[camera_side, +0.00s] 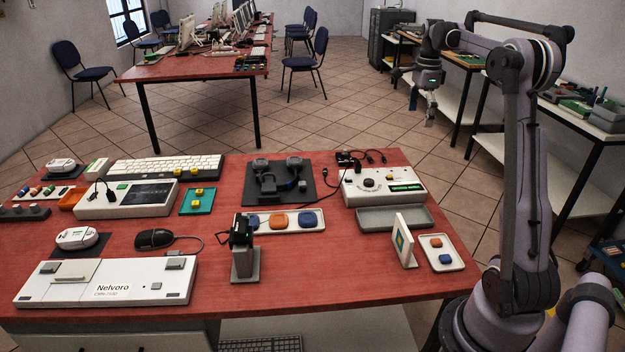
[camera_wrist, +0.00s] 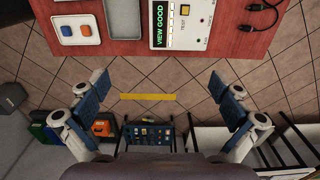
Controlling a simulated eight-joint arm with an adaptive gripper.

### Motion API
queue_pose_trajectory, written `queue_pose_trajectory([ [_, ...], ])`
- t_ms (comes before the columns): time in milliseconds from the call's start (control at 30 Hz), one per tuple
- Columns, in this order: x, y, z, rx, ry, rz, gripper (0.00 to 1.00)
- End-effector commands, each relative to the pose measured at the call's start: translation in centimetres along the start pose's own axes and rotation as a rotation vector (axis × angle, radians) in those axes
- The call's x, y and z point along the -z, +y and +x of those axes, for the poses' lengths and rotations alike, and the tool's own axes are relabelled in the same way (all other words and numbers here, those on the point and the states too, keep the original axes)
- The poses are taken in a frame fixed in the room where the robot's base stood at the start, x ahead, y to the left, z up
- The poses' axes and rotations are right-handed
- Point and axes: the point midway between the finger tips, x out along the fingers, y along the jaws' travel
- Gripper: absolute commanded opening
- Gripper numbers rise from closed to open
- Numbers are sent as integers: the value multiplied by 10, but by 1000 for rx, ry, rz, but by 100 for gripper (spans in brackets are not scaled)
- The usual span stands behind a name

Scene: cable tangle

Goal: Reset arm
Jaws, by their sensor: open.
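My gripper (camera_side: 430,105) hangs in the air past the right rear of the red table in the side view, pointing down and touching nothing. In the wrist view its two blue-padded fingers stand wide apart, with only floor between them (camera_wrist: 158,88). The white tester (camera_side: 384,183) has a lit green display; in the wrist view (camera_wrist: 183,35) the display reads "VIEW GOOD". A black cable (camera_side: 364,157) lies behind the tester, and part of it also shows in the wrist view (camera_wrist: 262,14).
The red table (camera_side: 330,270) holds a grey tray (camera_side: 395,218), a small white tray (camera_side: 441,266) with orange and blue pieces, an upright panel (camera_side: 403,240), a black stand plate (camera_side: 278,183) and a keyboard (camera_side: 167,167). Benches stand at the right. Open floor lies below my gripper.

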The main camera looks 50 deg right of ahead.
Motion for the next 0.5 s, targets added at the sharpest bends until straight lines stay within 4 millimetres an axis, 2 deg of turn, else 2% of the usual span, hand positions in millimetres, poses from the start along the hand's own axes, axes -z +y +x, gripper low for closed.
queue_pose_trajectory([
  [300, -1, 0, 53, 2, 1, -3, 100],
  [500, -1, 0, 76, 2, 1, -4, 100],
])
